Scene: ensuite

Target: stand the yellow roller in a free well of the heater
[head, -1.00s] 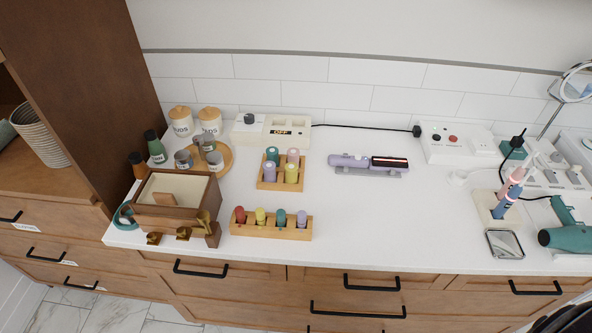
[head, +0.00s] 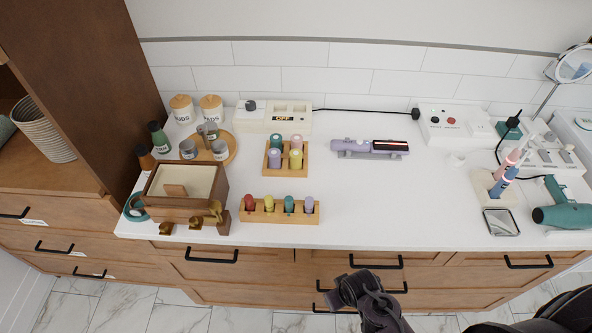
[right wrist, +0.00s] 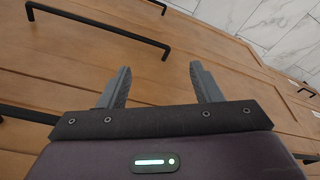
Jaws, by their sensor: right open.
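Another yellow piece (head: 268,204) sits in the long wooden rack (head: 245,217) nearer the counter edge. The heater (head: 255,123) is the cream box at the back with a knob, a small display and wells on its right part; whether all wells are empty is hard to tell. My right gripper (head: 345,291) is low in front of the drawers, far from the rollers. In the right wrist view my right gripper (right wrist: 158,82) is open and empty.
A wooden box (head: 171,210) with a cream inside and a round tray (head: 228,150) with jars stand to the left. A purple styling tool (head: 350,147) lies to the right. A teal dryer (head: 565,215) is far right. The middle counter is clear.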

